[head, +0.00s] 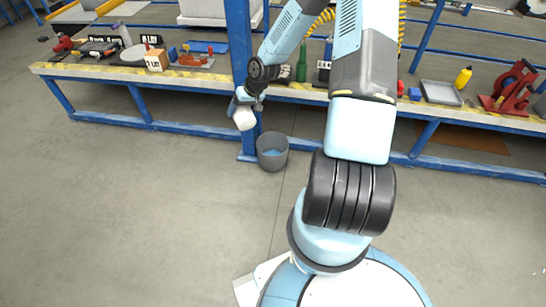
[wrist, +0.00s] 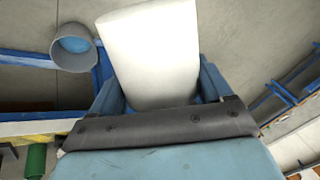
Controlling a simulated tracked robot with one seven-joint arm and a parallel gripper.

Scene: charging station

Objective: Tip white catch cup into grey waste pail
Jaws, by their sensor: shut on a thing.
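The white catch cup (head: 244,119) is in my gripper (head: 240,103), beside the blue post and in front of the workbench. In the wrist view the cup (wrist: 152,50) fills the middle between the blue fingers, which are shut on it. Its inside is hidden from me. The grey waste pail (head: 272,152) stands on the floor at the foot of the post, lower and a little right of the cup. The pail (wrist: 72,48) also shows at the upper left of the wrist view, with something light blue inside it.
A long workbench (head: 140,76) with blue legs runs behind the pail, with tools and bottles on it. The blue post (head: 239,45) rises close beside my gripper. A grey tray (head: 441,93) and a red tool (head: 511,88) are at right. The floor in front is clear.

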